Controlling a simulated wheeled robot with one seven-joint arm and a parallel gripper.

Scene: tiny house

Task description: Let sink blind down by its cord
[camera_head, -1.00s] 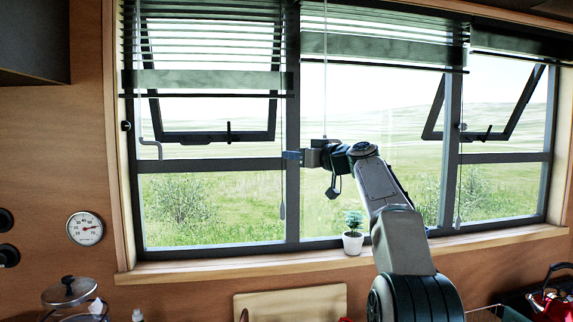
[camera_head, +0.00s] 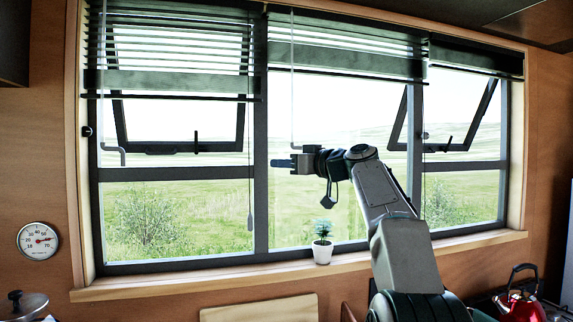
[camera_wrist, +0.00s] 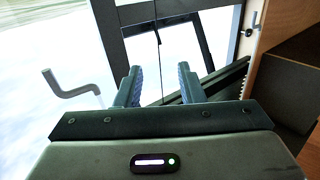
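The left blind (camera_head: 175,80) hangs partly down over the left window, with open slats above a stacked bottom part. Its thin cord (camera_head: 250,130) hangs beside the window post and ends in a grey pull (camera_head: 250,222). My gripper (camera_head: 274,163) points left, a little right of that cord in the head view. In the wrist view my gripper (camera_wrist: 158,72) is open, and a dark cord (camera_wrist: 157,45) shows in the gap between its blue fingers. I cannot tell whether the cord lies between them or beyond. The middle blind (camera_head: 345,58) and right blind (camera_head: 470,57) are drawn up higher.
A thin rod (camera_head: 292,90) hangs above my gripper. A small potted plant (camera_head: 322,250) stands on the sill (camera_head: 190,283). A red kettle (camera_head: 520,305) stands lower right.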

